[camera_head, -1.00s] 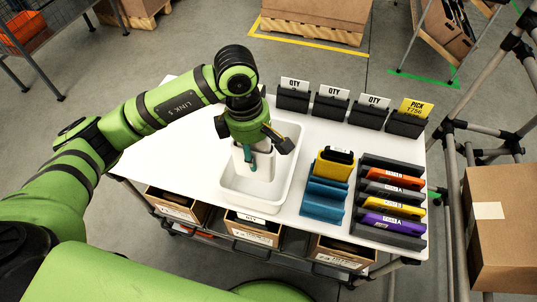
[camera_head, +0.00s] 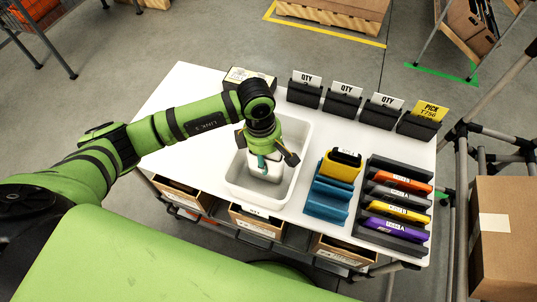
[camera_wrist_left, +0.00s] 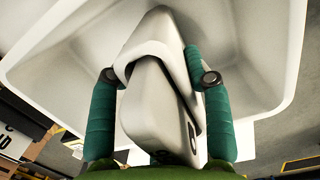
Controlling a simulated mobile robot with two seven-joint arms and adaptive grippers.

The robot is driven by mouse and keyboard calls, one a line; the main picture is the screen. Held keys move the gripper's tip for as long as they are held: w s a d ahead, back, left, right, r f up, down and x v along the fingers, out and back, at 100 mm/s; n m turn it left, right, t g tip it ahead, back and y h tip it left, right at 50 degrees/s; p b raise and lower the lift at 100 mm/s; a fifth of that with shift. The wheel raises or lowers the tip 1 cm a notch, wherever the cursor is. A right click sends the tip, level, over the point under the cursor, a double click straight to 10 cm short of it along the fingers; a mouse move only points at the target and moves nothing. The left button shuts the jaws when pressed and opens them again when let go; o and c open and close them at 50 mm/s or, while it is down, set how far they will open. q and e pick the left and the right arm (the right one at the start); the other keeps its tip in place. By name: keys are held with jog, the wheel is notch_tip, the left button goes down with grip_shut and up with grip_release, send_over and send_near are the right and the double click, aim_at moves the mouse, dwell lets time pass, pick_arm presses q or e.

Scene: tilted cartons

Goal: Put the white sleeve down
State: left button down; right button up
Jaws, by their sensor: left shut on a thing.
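My left gripper (camera_head: 265,164) points down into a white tray (camera_head: 233,183) on the table. It is shut on the white sleeve (camera_head: 273,169), which is inside the tray's outline. In the left wrist view the sleeve (camera_wrist_left: 155,105) lies between the two teal fingers (camera_wrist_left: 152,92), tilted, with dark print near its lower end. The tray's pale walls surround it there. Whether the sleeve touches the tray floor is hidden. My right gripper is out of view.
Right of the tray stand a blue rack (camera_head: 325,203) with a yellow item (camera_head: 340,168) and a dark rack (camera_head: 380,240) with orange, yellow and purple items. Several dark card holders (camera_head: 342,104) line the back edge. A labelled dark box (camera_head: 250,77) stands behind my arm.

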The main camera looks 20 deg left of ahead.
pick_arm(q)
jog(key=shift+f, duration=0.25)
jog(key=c, duration=0.6)
grip_release()
jog(key=shift+o, duration=0.2)
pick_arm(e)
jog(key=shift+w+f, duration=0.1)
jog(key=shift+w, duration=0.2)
pick_arm(q)
jog(key=shift+r, duration=0.35)
notch_tip(320, 180, up, 12)
jog(key=a+b, duration=0.1)
jog(key=b, duration=0.1)
jog(key=shift+a+f, duration=0.2)
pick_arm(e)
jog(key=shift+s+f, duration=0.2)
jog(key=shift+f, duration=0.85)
